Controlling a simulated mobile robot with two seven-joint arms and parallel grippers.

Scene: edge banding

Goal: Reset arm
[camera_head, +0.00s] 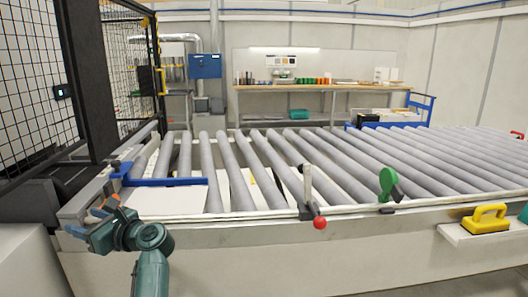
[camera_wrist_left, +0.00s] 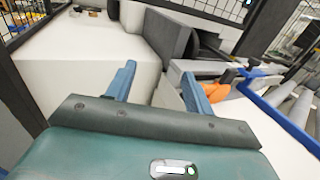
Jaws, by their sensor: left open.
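My left gripper (camera_head: 86,221) is at the lower left, beside the near left corner of the roller conveyor (camera_head: 240,190). In the left wrist view its two blue fingers (camera_wrist_left: 158,84) stand apart with nothing between them. An orange part (camera_wrist_left: 219,92) shows just beyond the right finger in that view. It also shows by the gripper in the head view (camera_head: 112,202). I cannot tell whether the gripper touches it. A white panel (camera_head: 165,202) lies on the conveyor's left end, with a blue bar (camera_head: 165,182) along its far side. My right gripper is not in view.
Black mesh fencing (camera_head: 84,75) stands at the left. A lever with a red knob (camera_head: 320,222) and a green-handled clamp (camera_head: 387,182) stand on the near rail. A yellow-handled tool (camera_head: 486,218) sits on a side shelf. A workbench (camera_head: 320,87) stands at the back.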

